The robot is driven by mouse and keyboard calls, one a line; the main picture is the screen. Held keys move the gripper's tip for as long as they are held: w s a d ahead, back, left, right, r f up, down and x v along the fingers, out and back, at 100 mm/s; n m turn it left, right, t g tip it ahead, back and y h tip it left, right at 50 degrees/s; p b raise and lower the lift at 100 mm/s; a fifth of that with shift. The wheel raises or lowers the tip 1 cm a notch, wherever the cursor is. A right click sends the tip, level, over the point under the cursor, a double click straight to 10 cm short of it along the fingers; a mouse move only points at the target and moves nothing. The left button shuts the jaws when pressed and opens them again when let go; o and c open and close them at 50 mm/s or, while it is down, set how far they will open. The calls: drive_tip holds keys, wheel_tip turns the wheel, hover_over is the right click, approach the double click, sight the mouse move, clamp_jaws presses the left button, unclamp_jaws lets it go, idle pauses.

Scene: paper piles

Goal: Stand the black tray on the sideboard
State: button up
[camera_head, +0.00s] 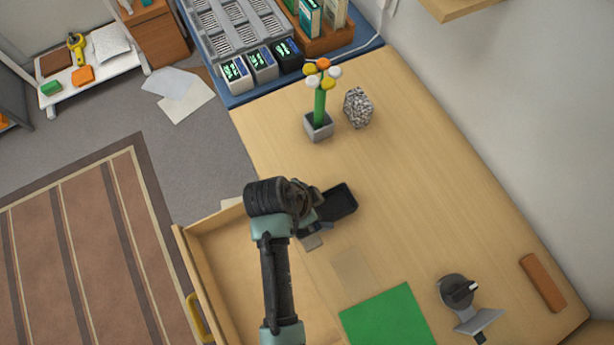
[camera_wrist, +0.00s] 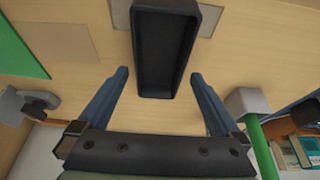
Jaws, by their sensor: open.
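The black tray (camera_head: 341,202) is at the sideboard top (camera_head: 440,170), just right of my gripper (camera_head: 311,217) in the head view. In the wrist view the tray (camera_wrist: 165,50) shows its hollow side, with its near end between the two blue fingers. My gripper (camera_wrist: 160,76) is open, with a gap visible on each side of the tray. My arm hides part of the tray's left end in the head view. I cannot tell for sure whether the tray touches the sideboard or how far it tilts.
An open drawer (camera_head: 215,250) is below my arm at the left edge. A potted flower (camera_head: 319,122) and a speckled stone (camera_head: 358,107) stand behind. A green mat (camera_head: 388,318), a grey device (camera_head: 458,292) and a brown block (camera_head: 543,282) lie toward the front right. The middle right is clear.

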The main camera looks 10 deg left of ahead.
drive_tip(key=v, duration=0.8)
drive_tip(key=w+a+r+n+t+y, duration=0.2)
drive_tip(key=w+r+t, duration=0.4)
drive_tip(key=w+r, duration=0.65)
drive_tip(key=w+d+r+n+t+y, duration=0.1)
drive_tip(key=w+r+n+t, duration=0.2)
drive_tip(key=r, duration=0.8)
drive_tip(key=w+r+n+t, duration=0.1)
drive_tip(key=w+r+t, duration=0.3)
drive_tip(key=r, duration=0.8)
drive_tip(key=s+d+r+n+t, duration=0.1)
drive_tip(key=s+r+t, duration=0.3)
drive_tip(key=r, duration=0.6)
drive_tip(key=s+d+r+n+t, duration=0.2)
drive_tip(key=s+r+t, duration=0.2)
drive_tip(key=r, duration=0.6)
drive_tip(key=s+d+r+n+t, duration=0.1)
drive_tip(key=s+r+t, duration=0.2)
drive_tip(key=r, duration=0.7)
drive_tip(key=shift+s+d+n+t+y, duration=0.3)
drive_tip(key=shift+s+d+n+t, duration=0.1)
drive_tip(key=shift+s, duration=0.6)
drive_tip(key=shift+a+r, duration=0.1)
